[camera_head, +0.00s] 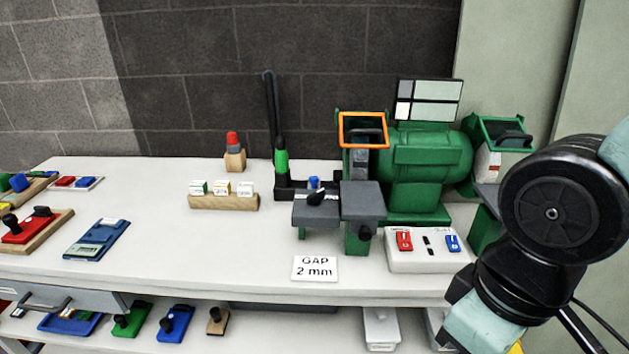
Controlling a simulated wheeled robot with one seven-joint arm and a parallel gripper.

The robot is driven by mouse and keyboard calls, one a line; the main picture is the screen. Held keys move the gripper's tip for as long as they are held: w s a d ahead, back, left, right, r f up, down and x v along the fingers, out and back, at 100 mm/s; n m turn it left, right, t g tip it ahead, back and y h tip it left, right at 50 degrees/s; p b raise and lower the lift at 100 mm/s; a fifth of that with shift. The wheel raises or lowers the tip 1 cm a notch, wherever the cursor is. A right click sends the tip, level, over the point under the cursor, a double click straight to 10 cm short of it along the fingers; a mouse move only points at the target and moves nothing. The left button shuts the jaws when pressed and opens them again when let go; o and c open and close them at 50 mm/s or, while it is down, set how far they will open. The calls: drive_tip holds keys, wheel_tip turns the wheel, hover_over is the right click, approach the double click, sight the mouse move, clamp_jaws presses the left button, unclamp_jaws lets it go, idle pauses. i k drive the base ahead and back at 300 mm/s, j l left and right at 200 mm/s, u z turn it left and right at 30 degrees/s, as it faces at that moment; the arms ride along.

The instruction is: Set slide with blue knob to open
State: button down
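My arm shows at the right as black and pale teal links, in front of the table's right end. My gripper is outside the frame.
The green bench grinder (432,160) stands at the table's back right. A white switch box (430,262) with red and blue switches is near my arm. A "GAP 2 mm" card (315,268) lies at the front edge.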

sight(313, 183)
drive_tip(key=i+j, duration=0.45)
drive_tip(key=j, duration=0.15)
drive_tip(key=i+j, duration=0.4)
drive_tip(key=j, duration=0.25)
drive_tip(key=u, duration=0.05)
